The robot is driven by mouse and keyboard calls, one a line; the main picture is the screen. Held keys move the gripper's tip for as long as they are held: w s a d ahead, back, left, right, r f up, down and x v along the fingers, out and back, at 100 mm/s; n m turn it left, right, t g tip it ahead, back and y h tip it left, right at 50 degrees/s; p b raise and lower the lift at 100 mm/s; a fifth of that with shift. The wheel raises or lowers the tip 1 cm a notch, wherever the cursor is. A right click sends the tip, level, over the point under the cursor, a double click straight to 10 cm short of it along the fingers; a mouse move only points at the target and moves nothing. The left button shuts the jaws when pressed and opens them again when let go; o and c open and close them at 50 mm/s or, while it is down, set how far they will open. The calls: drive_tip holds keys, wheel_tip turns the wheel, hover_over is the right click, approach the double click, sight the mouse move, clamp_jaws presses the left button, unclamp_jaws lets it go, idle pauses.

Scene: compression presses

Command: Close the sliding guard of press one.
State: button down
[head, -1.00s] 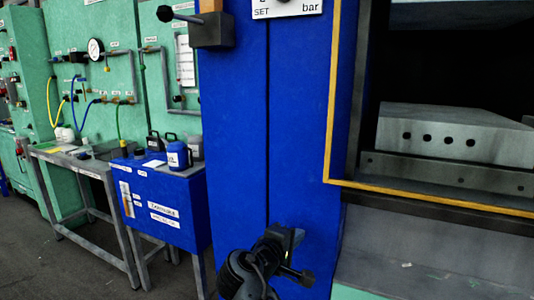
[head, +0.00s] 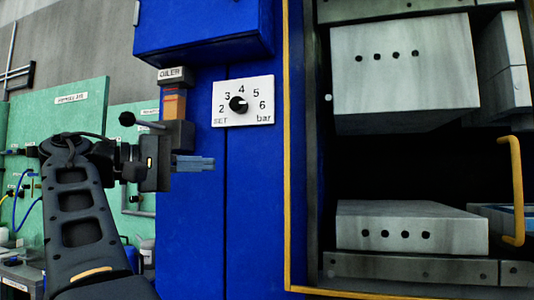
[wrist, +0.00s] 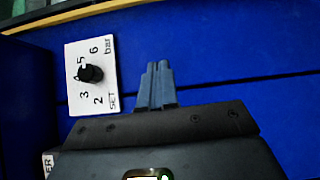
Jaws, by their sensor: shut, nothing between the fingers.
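The blue press (head: 255,200) fills the middle of the head view. Its opening, edged in yellow (head: 288,150), shows an upper metal block (head: 400,90) and a lower metal block (head: 410,222), with a dark gap between them. A yellow upright handle (head: 515,190) is at the right edge of the opening; I cannot tell the guard panel it may belong to. My gripper (head: 205,163) is shut and empty, pointing right in front of the blue frame, left of the opening and well apart from the handle. The wrist view shows its closed fingers (wrist: 157,80) against blue.
A pressure dial (head: 238,103) is just above and right of my gripper; it also shows in the wrist view (wrist: 90,73). A blue box (head: 205,30) overhangs above. Green panels stand at left.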

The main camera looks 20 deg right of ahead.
drive_tip(key=shift+m+g, duration=0.5)
drive_tip(key=shift+g, duration=0.1)
drive_tip(key=shift+s+d+r, duration=0.45)
drive_tip(key=shift+d+r, duration=0.2)
drive_tip(key=shift+d, duration=1.4)
drive_tip(key=shift+s+d+r, duration=0.4)
drive_tip(key=shift+d+r, duration=0.25)
drive_tip(key=shift+d, duration=1.45)
drive_tip(key=shift+s+d+r, duration=0.45)
drive_tip(key=shift+d+r, duration=0.2)
drive_tip(key=shift+d, duration=1.4)
drive_tip(key=shift+d, duration=0.1)
